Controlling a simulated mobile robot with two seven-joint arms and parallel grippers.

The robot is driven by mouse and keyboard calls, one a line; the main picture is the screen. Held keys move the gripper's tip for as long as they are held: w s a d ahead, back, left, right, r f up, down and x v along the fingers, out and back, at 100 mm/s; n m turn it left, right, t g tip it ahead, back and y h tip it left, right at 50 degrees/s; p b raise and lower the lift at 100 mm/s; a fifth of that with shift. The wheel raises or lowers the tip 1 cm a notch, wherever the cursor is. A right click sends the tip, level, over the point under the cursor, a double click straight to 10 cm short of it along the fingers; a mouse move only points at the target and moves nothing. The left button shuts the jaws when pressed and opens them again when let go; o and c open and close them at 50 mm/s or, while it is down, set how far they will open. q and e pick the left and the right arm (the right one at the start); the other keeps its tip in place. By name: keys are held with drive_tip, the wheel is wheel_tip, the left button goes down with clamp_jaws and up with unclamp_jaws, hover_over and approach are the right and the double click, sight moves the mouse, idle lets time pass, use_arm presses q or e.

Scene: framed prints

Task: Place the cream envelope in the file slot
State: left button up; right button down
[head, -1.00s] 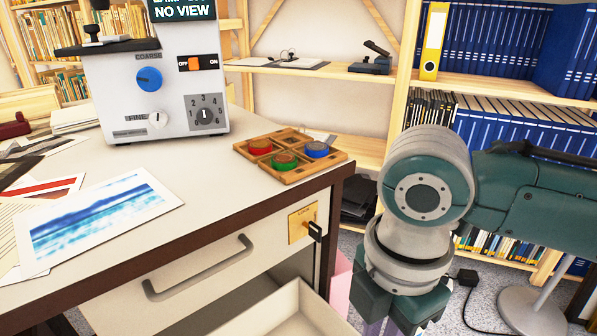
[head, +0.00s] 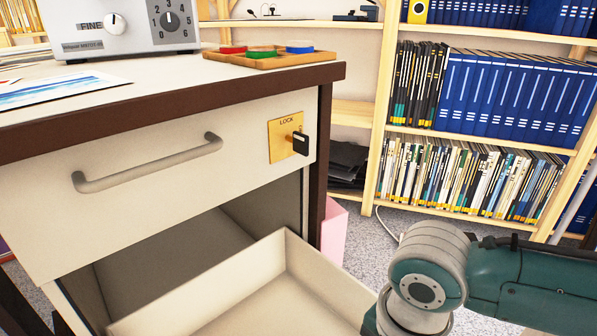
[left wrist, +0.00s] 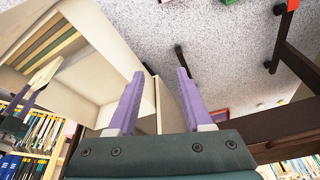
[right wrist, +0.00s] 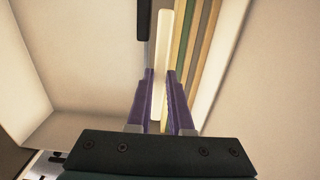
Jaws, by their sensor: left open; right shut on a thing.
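My right gripper (right wrist: 160,75) has its purple fingers closed on a pale, thin piece seen nearly edge-on, which looks like the cream envelope (right wrist: 162,40). Beside it to the right stand several green, tan and grey upright strips, which look like files (right wrist: 195,50). In the left wrist view the right gripper (left wrist: 33,92) holds the cream envelope (left wrist: 46,70) near the striped files (left wrist: 45,42) in a pale drawer. I cannot tell which gap is the file slot. My left gripper (left wrist: 159,75) is open and empty, outside the head view.
The lower drawer (head: 285,262) stands open below a shut upper drawer with a handle (head: 150,165) and a key in its lock (head: 298,142). A dark strip (right wrist: 143,20) lies left of the envelope. Bookshelves (head: 480,145) stand behind; a pink bin (head: 334,235) is beside the desk.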

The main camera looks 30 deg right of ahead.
wheel_tip(320, 180, down, 6)
drive_tip(key=b, duration=0.3)
drive_tip(key=shift+b, duration=0.35)
drive_tip(key=shift+r, duration=0.1)
drive_tip(key=c, duration=0.8)
unclamp_jaws()
wheel_tip(320, 180, up, 12)
drive_tip(key=p, duration=0.8)
drive_tip(key=shift+p, duration=0.3)
drive_tip(key=s+a+r+m+t+y, duration=0.1)
drive_tip(key=s+a+r+m, duration=0.1)
drive_tip(key=a+m, duration=0.25)
drive_tip(key=s+r+m+t, duration=0.1)
drive_tip(key=r+m, duration=0.2)
drive_tip(key=m, duration=0.1)
drive_tip(key=s+r+m, duration=0.2)
drive_tip(key=m, duration=0.3)
drive_tip(key=s+r+m+t, duration=0.1)
drive_tip(key=r+m, duration=0.2)
drive_tip(key=m, duration=0.1)
drive_tip(key=shift+s+d+r+m+t+h, duration=0.25)
drive_tip(key=shift+d+r+m+t+h, duration=0.05)
drive_tip(key=shift+d+r+m+h, duration=0.1)
